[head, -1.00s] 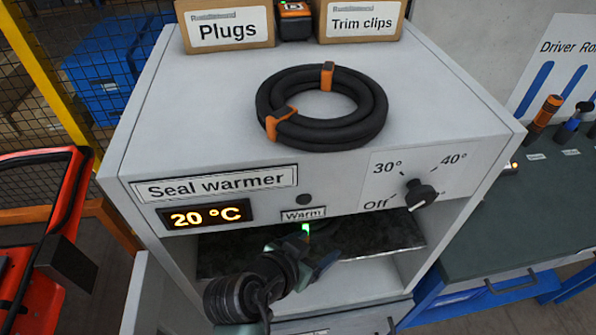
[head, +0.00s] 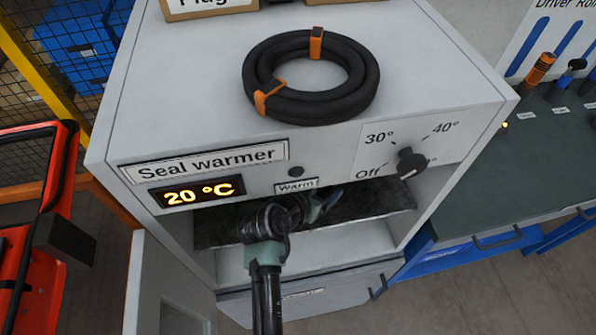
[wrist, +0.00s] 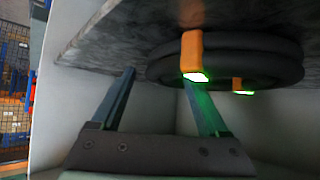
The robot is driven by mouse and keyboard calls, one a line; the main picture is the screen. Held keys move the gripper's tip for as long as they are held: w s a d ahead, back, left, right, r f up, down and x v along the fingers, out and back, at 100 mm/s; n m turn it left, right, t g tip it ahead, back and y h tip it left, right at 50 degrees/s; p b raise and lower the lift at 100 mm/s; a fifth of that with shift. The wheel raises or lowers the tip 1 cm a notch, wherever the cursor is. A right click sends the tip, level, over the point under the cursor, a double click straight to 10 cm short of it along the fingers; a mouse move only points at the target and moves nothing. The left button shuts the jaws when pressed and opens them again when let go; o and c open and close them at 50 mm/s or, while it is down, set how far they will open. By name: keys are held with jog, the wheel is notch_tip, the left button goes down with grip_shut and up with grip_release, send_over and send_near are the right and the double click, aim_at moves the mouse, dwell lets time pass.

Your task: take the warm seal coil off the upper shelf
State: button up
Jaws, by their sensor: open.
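The seal coil (wrist: 225,62), a black ring with orange clips, is inside the warmer in the wrist view, against the dark upper shelf (wrist: 120,30). In the head view I cannot make this coil out behind my arm and the warmer's front; the shelf (head: 365,203) shows as a dark slab. My gripper (wrist: 160,79) is open, its fingers pointing toward the coil. The right fingertip is close to the front orange clip (wrist: 193,55); I cannot tell whether they touch. The left finger is apart from the coil. In the head view my gripper (head: 322,205) reaches into the opening.
Another black coil (head: 312,76) lies on top of the seal warmer (head: 215,80). Its display (head: 199,193) reads 20 °C, beside a dial (head: 411,163). An open door (head: 165,290) stands at left. A workbench (head: 500,180) is right, an orange-red frame (head: 35,215) left.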

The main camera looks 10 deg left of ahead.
grip_shut()
dwell(0.4)
jog(key=shift+w+r, duration=0.1)
